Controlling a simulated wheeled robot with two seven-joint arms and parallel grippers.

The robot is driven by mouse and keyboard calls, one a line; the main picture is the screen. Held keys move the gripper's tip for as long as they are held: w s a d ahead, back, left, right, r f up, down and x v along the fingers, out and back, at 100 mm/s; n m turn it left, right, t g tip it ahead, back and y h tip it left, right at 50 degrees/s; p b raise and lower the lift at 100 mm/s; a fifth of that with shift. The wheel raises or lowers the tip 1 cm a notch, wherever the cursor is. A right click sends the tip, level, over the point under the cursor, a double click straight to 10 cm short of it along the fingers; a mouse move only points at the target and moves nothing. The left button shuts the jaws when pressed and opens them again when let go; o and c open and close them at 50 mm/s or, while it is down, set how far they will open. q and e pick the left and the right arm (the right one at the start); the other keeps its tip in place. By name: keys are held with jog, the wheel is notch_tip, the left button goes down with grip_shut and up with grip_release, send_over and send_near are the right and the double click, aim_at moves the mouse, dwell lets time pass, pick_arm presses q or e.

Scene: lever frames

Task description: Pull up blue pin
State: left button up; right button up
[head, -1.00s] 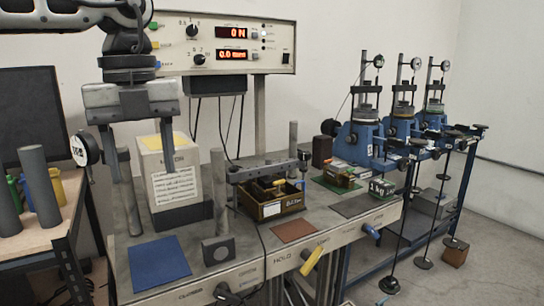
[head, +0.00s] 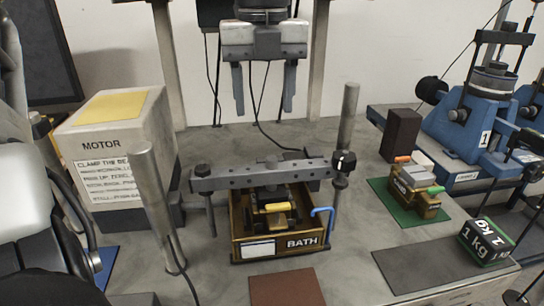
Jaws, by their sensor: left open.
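A blue hook-shaped pin (head: 323,212) stands upright at the right front corner of the brown bath box (head: 263,250), its bent top turned left. Its lower end is hard to make out. My left gripper (head: 263,103) hangs at the top centre, fingers pointing down and spread wide, with nothing between them. In the picture it is above and left of the pin, well apart from it. My right gripper does not show.
A grey crossbeam (head: 262,176) spans the bath, with a post (head: 347,118) behind its right end and another post (head: 160,205) at left. The motor box (head: 115,140) stands left. A 1 kg weight (head: 486,241) lies right.

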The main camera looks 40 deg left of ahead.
pick_arm(q)
notch_tip(320, 180, down, 12)
jog(key=shift+w+r, duration=0.1)
jog(key=shift+w, duration=0.05)
jog(key=shift+c, duration=0.3)
grip_shut()
jog(key=shift+w+r, duration=0.1)
jog(key=shift+r, duration=0.75)
jog(key=shift+o, duration=0.3)
grip_release()
notch_tip(320, 180, up, 16)
jog(key=shift+s+f, duration=0.1)
jog(key=shift+s, duration=0.1)
